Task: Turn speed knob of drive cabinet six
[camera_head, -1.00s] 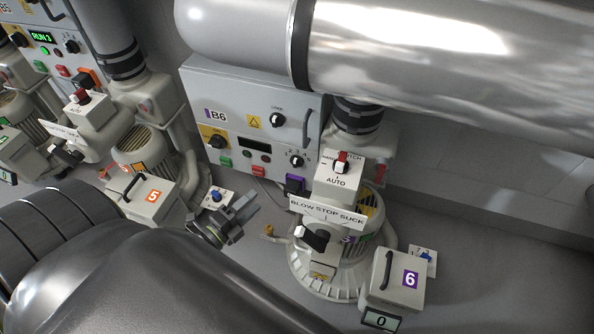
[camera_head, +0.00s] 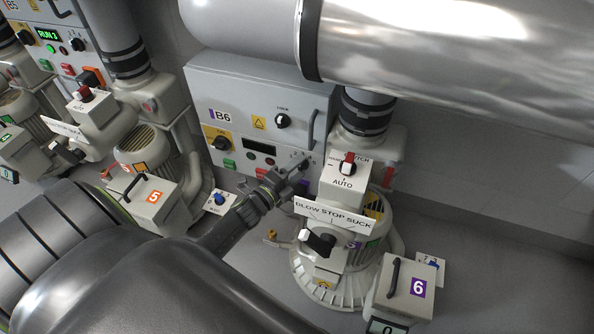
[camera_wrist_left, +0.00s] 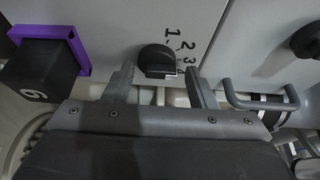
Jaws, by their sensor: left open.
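Drive cabinet B6 (camera_head: 245,90) is the grey wall box with a purple-striped label. Its speed knob is mostly hidden behind my gripper in the head view. In the left wrist view the speed knob (camera_wrist_left: 155,60) is a black knob with a pale lower edge, beside the printed numbers 1, 2, 3. My left gripper (camera_head: 293,172) is open at the cabinet's lower right front. In the left wrist view the left gripper (camera_wrist_left: 162,82) has one finger on each side of the knob. Contact cannot be told. My right gripper is not in view.
A LOCK knob (camera_head: 283,121) and a yellow-backed black switch (camera_head: 221,143) sit on the same cabinet. The AUTO switch box (camera_head: 345,180) and the BLOW STOP SUCK sign (camera_head: 333,214) stand close right of my gripper. A purple-framed black block (camera_wrist_left: 45,60) is close beside the fingers.

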